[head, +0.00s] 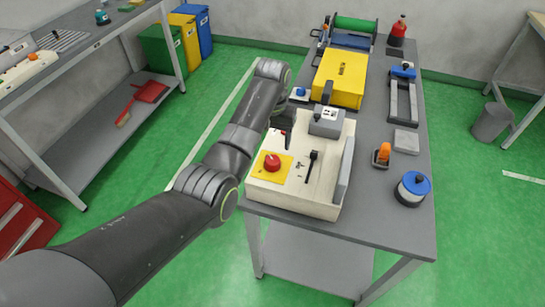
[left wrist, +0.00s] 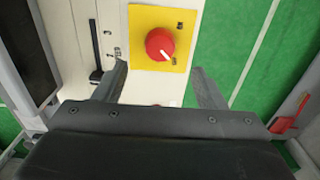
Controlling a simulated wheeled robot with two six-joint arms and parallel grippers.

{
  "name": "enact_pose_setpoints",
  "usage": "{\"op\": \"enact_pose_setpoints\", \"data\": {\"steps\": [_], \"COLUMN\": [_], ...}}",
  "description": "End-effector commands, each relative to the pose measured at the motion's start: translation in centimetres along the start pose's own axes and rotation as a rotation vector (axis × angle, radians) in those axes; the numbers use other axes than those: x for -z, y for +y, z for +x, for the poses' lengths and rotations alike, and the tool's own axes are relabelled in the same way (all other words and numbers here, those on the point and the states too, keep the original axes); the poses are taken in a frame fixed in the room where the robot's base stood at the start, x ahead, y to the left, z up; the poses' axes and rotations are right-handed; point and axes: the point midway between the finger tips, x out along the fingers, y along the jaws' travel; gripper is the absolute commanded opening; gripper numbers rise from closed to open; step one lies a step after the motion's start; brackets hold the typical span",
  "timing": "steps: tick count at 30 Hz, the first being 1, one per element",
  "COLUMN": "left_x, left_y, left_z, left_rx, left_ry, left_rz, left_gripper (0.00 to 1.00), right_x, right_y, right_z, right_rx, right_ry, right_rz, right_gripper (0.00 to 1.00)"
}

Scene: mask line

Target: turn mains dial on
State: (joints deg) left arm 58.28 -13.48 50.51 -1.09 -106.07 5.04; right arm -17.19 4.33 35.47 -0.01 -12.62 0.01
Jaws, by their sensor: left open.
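The mains dial is a round red knob (head: 272,162) on a yellow square plate (head: 262,174), on the near left of a cream machine (head: 316,206). In the left wrist view the red knob (left wrist: 160,44) shows a white pointer mark toward its lower right. My left gripper (head: 288,130) hangs over the machine, behind the dial in the head view. In the left wrist view its two fingers (left wrist: 160,85) are spread apart with nothing between them, and the knob lies beyond the fingertips, roughly between them. My right gripper is not in view.
A black lever (head: 311,165) stands right of the dial. A grey box (head: 326,121) and a yellow machine (head: 339,79) sit farther back. A blue-topped spool (head: 412,189) and an orange-handled item (head: 382,154) stand on the grey table (head: 385,220). Green floor lies left of the table.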

Motion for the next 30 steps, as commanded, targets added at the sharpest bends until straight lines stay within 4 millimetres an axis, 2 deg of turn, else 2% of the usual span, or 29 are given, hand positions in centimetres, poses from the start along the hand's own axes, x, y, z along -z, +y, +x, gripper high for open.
{"op": "enact_pose_setpoints", "data": {"steps": [6, 12, 18, 26, 30], "left_x": [-0.1, 0.0, 0.0, 0.0, 0.0], "left_y": [0.0, 0.0, 0.0, -0.1, -0.1], "left_z": [4.7, 7.3, 8.2, 8.3, 8.3], "left_rx": [0.001, 0.001, 0.001, 0.001, 0.001], "left_ry": [-0.004, 0.000, 0.001, 0.001, 0.001], "left_rz": [-0.001, 0.000, -0.001, -0.001, -0.001], "left_gripper": [0.65, 0.65, 0.65, 0.65, 0.46], "right_x": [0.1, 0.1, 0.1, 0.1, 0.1], "right_y": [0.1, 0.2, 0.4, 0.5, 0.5], "right_z": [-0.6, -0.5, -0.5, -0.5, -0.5], "right_rx": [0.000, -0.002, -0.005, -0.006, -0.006], "right_ry": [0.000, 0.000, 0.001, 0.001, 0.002], "right_rz": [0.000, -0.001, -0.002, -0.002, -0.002], "right_gripper": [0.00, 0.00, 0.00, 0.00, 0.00]}}
